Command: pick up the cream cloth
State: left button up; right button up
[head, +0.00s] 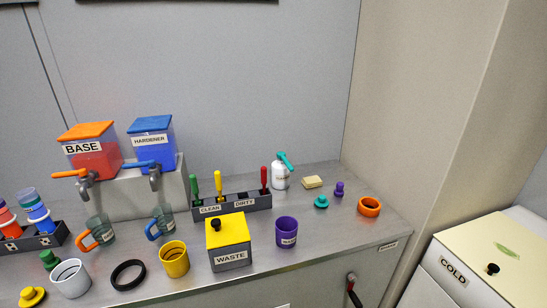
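A small cream, block-like folded piece, which looks like the cream cloth (312,182), lies on the grey counter (330,235) toward its back right in the head view. It is just right of a white bottle with a teal top (281,174) and nothing covers it. A teal knobbed part (321,202) lies in front of it, and a small purple part (339,189) stands to its right. Neither of my grippers shows in the head view.
A purple cup (286,232), a yellow-lidded waste box (229,243) and a clean/dirty rack (232,207) stand to the left. An orange ring (369,207) lies at right. Several cups and two dispensers fill the left side. A cold box (480,265) stands beyond the counter's right end.

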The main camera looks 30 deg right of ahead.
aim_at(313, 181)
jog(key=z, duration=1.3)
jog(key=i+l+u, duration=0.2)
jog(key=u, duration=0.3)
jog(key=i+l+u, duration=0.15)
jog(key=u, duration=0.3)
jog(key=l+u, duration=0.35)
jog(key=u, duration=0.15)
jog(key=i, duration=0.05)
